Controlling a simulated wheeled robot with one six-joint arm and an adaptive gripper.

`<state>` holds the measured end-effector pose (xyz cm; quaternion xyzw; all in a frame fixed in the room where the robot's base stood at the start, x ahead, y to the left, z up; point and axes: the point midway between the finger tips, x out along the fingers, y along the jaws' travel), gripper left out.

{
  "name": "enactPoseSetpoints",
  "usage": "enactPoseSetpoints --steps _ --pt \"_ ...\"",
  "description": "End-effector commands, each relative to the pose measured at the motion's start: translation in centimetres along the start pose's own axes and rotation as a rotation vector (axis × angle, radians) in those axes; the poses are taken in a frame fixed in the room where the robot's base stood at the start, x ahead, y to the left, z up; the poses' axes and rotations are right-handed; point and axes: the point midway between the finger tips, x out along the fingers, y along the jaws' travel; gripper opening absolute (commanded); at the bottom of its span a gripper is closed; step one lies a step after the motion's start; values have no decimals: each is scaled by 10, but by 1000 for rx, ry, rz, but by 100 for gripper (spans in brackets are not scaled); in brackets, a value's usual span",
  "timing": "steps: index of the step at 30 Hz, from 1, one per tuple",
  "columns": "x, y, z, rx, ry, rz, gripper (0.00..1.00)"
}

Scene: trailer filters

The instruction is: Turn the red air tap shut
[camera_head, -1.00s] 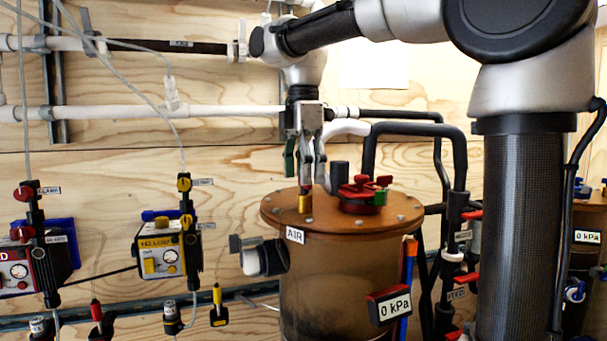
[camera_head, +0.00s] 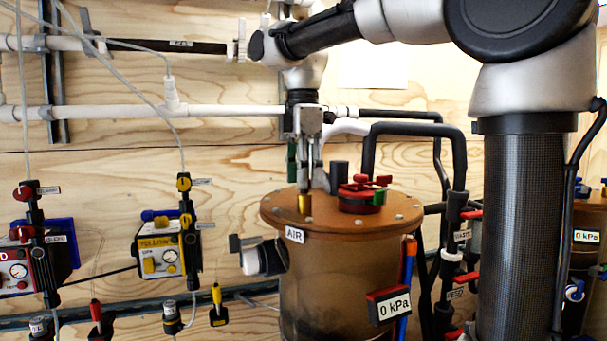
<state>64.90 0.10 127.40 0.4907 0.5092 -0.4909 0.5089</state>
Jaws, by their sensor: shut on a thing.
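The brown tank (camera_head: 330,270) with the AIR label stands at the centre. A short brass fitting (camera_head: 304,204) rises from the left of its lid. My gripper (camera_head: 305,186) points straight down over this fitting, its fingers shut on the tap at its top. The tap's handle is hidden between the fingers, so its colour and angle cannot be told. A red fitting with red and green handles (camera_head: 362,194) sits to the right on the same lid, apart from the fingers.
A grey upright stub (camera_head: 340,176) and thick black pipes (camera_head: 415,130) stand close to the right of the fingers. A 0 kPa display (camera_head: 392,306) hangs on the tank front. Yellow (camera_head: 165,250) and red (camera_head: 22,270) units are on the left wall.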

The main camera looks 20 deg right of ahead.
Motion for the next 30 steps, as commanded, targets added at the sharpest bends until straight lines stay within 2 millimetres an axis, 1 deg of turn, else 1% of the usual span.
enactPoseSetpoints --steps 8,30 --pt "0 1 0 183 0 1 22" --pt "-1 2 1 883 1 2 22"
